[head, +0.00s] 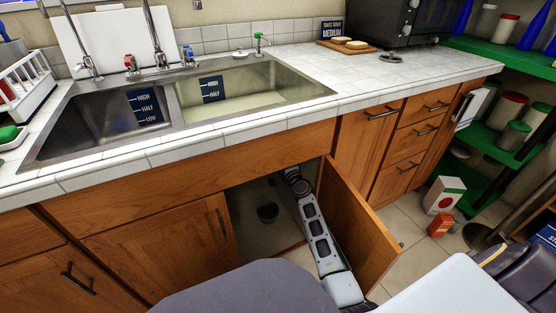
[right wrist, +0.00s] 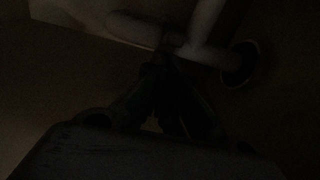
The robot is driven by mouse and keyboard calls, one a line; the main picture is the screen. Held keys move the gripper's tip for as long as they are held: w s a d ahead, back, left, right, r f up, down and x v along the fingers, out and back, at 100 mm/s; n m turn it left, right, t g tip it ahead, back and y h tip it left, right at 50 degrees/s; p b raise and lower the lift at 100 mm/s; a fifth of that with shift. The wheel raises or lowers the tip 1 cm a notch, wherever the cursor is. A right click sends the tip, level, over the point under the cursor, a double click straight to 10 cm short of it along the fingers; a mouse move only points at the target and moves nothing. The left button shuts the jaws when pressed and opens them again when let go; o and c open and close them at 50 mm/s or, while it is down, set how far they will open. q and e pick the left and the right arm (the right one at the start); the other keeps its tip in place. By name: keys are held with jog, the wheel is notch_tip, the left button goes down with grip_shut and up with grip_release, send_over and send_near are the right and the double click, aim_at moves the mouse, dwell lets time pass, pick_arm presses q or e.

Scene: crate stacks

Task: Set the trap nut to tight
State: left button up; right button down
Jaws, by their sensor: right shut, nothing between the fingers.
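The right wrist view is very dark. Pale pipes (right wrist: 210,22) cross its top, with a band that looks like the trap nut (right wrist: 172,41) where they meet. My right gripper (right wrist: 160,62) is shut and empty, its fingertips just below that band; I cannot tell whether they touch it. Any tightness marking is too dark to read. In the head view my right arm reaches into the open cabinet under the sink, and its gripper is hidden there. The trap nut is hidden in that view. My left gripper is not in view.
The cabinet door (head: 358,225) stands open just right of my arm. The counter edge (head: 190,145) and sink (head: 250,85) are above. A dark round opening or flange (right wrist: 239,63) lies right of the fingertips.

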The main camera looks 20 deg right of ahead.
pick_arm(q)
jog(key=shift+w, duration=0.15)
pick_arm(e)
jog(key=shift+w, duration=0.45)
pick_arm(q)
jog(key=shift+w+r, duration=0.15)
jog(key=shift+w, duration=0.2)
pick_arm(e)
jog(key=shift+a, duration=0.1)
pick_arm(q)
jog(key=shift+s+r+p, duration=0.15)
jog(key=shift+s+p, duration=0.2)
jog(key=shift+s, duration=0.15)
pick_arm(e)
jog(key=shift+s+a, duration=0.1)
jog(key=shift+a, duration=1.05)
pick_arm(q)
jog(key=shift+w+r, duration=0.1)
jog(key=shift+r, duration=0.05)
pick_arm(e)
jog(key=shift+s+a, duration=0.15)
